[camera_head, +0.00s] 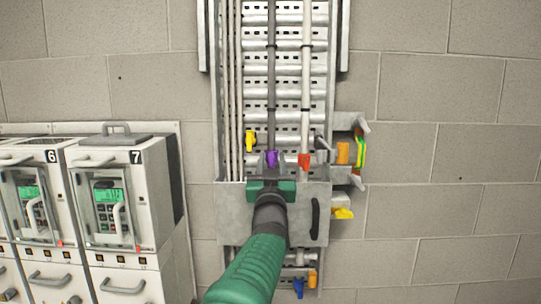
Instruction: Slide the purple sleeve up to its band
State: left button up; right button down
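The purple sleeve (271,158) sits low on a dark grey upright cable (271,90), just above the grey metal plate on the cable ladder. My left gripper (272,162) reaches in from the bottom, with one dark finger on each side of the sleeve. The fingers look parted, with the sleeve between them; whether either touches it is too small to tell. The gripper body hides the cable below the sleeve. I cannot make out a clear band for the purple sleeve. My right gripper is not in view.
A red sleeve (304,160) is on the pale cable to the right, and a yellow one (250,140) is to the left. The grey plate (231,212) lies behind my gripper. A bracket with an orange part (343,153) juts out right. Drive cabinets (120,195) stand left.

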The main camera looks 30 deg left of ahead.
pick_arm(q)
jog(key=shift+w+d, duration=0.3)
jog(key=shift+d, duration=0.2)
jog(key=shift+a+f, duration=0.15)
jog(key=shift+a, duration=0.25)
jog(key=c, duration=0.4)
jog(key=shift+s+a, duration=0.15)
jog(key=shift+a, duration=0.35)
grip_shut()
jog(key=shift+d, duration=0.25)
